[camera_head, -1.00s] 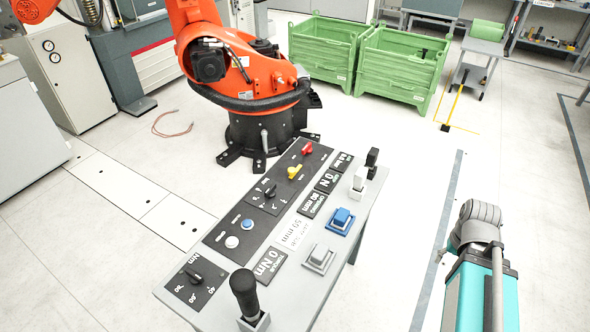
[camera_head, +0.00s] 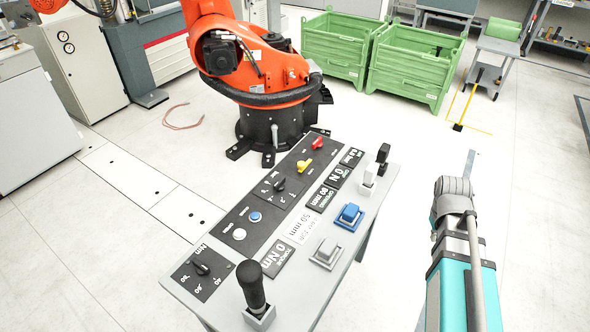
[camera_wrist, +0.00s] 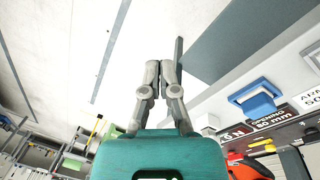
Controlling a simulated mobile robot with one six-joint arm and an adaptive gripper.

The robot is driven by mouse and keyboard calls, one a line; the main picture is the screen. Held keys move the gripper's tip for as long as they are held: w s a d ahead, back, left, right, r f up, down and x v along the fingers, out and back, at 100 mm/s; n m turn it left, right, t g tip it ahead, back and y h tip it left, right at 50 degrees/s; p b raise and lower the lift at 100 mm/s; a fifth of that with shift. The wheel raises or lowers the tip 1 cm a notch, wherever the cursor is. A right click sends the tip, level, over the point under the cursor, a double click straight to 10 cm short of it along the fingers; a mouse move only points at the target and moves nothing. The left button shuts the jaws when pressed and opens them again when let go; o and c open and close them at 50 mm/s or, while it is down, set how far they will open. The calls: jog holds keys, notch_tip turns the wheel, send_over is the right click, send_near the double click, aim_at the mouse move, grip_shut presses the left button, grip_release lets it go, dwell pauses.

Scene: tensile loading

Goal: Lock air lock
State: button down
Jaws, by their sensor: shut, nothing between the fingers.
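A grey control console (camera_head: 382,205) stands in the middle of the head view. Its sloped top carries a red knob (camera_head: 318,143), a yellow knob (camera_head: 304,166), black dials, push buttons, switches and black labels. Which control is the air lock cannot be read from the small labels. My gripper (camera_head: 455,185) is shut and empty, to the right of the console and apart from it. In the wrist view my gripper's grey fingers (camera_wrist: 160,68) are together. A blue button (camera_wrist: 256,98) and a label reading opening 80 mm show to their right.
A black lever (camera_head: 251,285) rises from the console's near end. An orange robot arm (camera_head: 262,92) stands behind the console. Green crates (camera_head: 413,65) stand at the back. A grey cabinet (camera_head: 35,115) is at the left.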

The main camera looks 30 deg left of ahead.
aim_at(300, 169)
jog(key=w+a+f+n+t+h+b, duration=0.1)
jog(key=w+a+n, duration=0.3)
jog(key=a, duration=0.5)
jog(key=w+a+n+t+b, duration=0.1)
jog(key=w+a+n, duration=0.1)
jog(key=a+n, duration=0.55)
jog(key=w+a+f+n+t+h+b, duration=0.1)
jog(key=w+a+n+t+b, duration=0.2)
jog(key=a, duration=0.8)
jog(key=s+a+n+t, duration=0.1)
jog(key=a+n, duration=0.3)
jog(key=a, duration=0.5)
jog(key=s+a+n+y+b, duration=0.1)
jog(key=a+n, duration=0.3)
jog(key=a, duration=0.5)
jog(key=s+a+n+t, duration=0.1)
jog(key=s+a+n, duration=0.1)
jog(key=a+n, duration=0.3)
jog(key=shift+a+t+b, duration=0.3)
jog(key=shift+a, duration=1.9)
jog(key=shift+f, duration=0.1)
